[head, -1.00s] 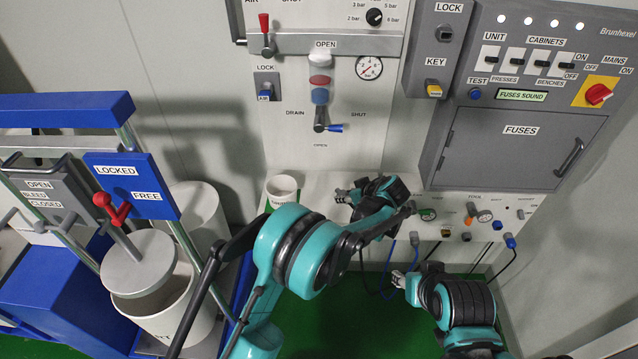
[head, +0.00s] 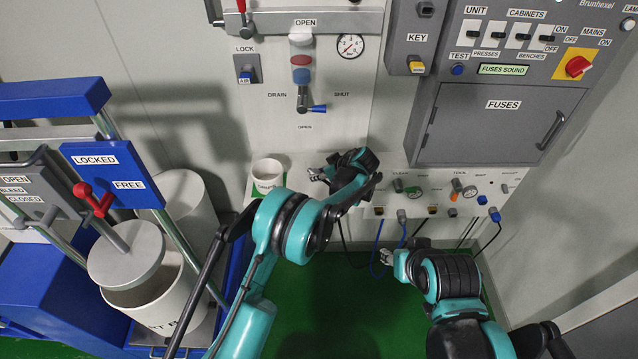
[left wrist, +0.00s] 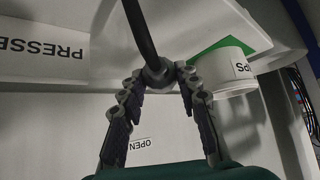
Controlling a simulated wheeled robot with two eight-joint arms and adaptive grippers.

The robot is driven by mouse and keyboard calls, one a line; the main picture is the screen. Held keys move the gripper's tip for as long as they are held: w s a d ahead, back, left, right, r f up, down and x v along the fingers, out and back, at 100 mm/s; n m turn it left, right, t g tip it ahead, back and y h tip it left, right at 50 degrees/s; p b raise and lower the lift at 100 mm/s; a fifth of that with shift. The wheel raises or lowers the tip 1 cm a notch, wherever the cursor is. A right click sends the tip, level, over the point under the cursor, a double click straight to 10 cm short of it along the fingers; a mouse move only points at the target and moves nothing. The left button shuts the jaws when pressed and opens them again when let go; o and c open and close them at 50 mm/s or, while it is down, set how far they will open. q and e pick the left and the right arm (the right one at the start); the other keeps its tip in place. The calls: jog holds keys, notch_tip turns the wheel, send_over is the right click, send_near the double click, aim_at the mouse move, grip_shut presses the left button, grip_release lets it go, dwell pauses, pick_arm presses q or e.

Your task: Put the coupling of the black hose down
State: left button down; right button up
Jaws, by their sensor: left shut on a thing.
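In the left wrist view the black hose (left wrist: 138,28) runs from the top edge to its round grey coupling (left wrist: 158,73). My left gripper (left wrist: 160,78) is shut on this coupling. In the head view my left gripper (head: 318,174) is over the left part of the wall shelf, just right of a white cup; the coupling is too small to make out there. A black hose (head: 343,236) hangs below the shelf front behind my left arm. My right gripper (head: 387,257) is low, in front of the shelf, and its fingers are too small to read.
The white cup (head: 268,176) stands at the shelf's left end beside a green patch; it also shows in the left wrist view (left wrist: 224,72). Blue hoses (head: 402,236) hang under the shelf (head: 295,172). A drum (head: 150,290) and blue frame (head: 52,98) stand left.

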pick_arm(q)
notch_tip(320, 180, down, 4)
jog(key=shift+b, duration=0.65)
jog(key=shift+r, duration=0.1)
jog(key=c, duration=1.5)
grip_release()
jog(key=shift+f, duration=0.2)
jog(key=o, duration=0.4)
jog(key=shift+r, duration=0.2)
